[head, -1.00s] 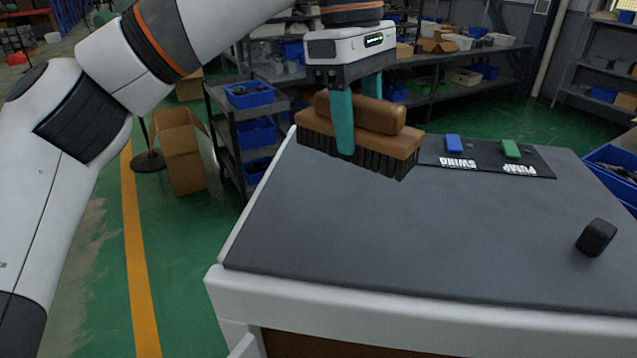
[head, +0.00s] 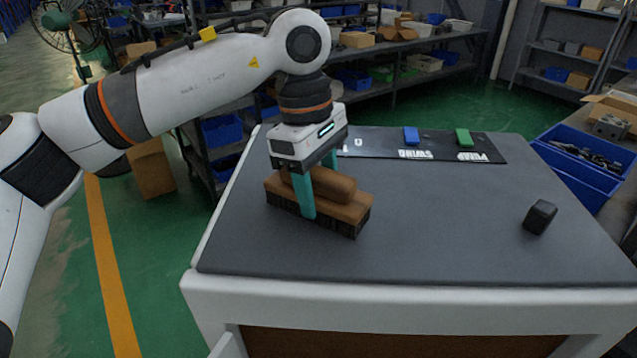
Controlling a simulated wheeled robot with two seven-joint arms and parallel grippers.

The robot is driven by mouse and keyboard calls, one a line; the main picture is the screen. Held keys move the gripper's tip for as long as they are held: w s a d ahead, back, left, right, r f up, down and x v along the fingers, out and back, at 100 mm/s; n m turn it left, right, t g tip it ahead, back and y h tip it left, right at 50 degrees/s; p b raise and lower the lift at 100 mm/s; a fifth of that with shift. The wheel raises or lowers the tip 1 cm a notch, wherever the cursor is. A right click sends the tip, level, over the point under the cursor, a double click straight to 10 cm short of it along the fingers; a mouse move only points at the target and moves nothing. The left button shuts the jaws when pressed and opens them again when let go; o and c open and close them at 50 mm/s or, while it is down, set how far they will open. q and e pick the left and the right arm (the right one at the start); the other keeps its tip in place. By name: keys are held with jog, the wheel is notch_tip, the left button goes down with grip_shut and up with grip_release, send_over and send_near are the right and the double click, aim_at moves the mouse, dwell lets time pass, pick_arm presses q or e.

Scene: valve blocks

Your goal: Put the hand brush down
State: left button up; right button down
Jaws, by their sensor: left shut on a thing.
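The hand brush (head: 345,207) has a brown wooden body with dark bristles facing down. It is at the left part of the grey tabletop (head: 420,250), with its bristles at or very near the surface; I cannot tell whether they touch. My left gripper (head: 318,196) points down from above, its teal fingers shut on the brush's brown handle. The far finger is partly hidden. My right gripper is not in view.
A dark mat with a blue block (head: 411,136) and a green block (head: 464,138) lies along the table's back edge. A black block (head: 540,217) sits at the right. The table's middle is clear. Blue bins (head: 578,168) stand beyond the right edge.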

pick_arm(q)
jog(key=o, duration=0.9)
jog(key=shift+f, duration=0.1)
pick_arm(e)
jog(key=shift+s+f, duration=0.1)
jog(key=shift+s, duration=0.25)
pick_arm(q)
jog(key=shift+r, duration=0.35)
jog(key=shift+w+r, duration=0.1)
jog(key=shift+r, duration=0.25)
jog(key=r, duration=0.3)
jog(key=a+r+b, duration=0.1)
jog(key=r, duration=0.3)
jog(key=r+b, duration=0.1)
jog(key=r, duration=0.2)
jog(key=shift+w+a+r, duration=0.25)
jog(key=shift+w+r, duration=0.1)
jog(key=shift+r, duration=0.05)
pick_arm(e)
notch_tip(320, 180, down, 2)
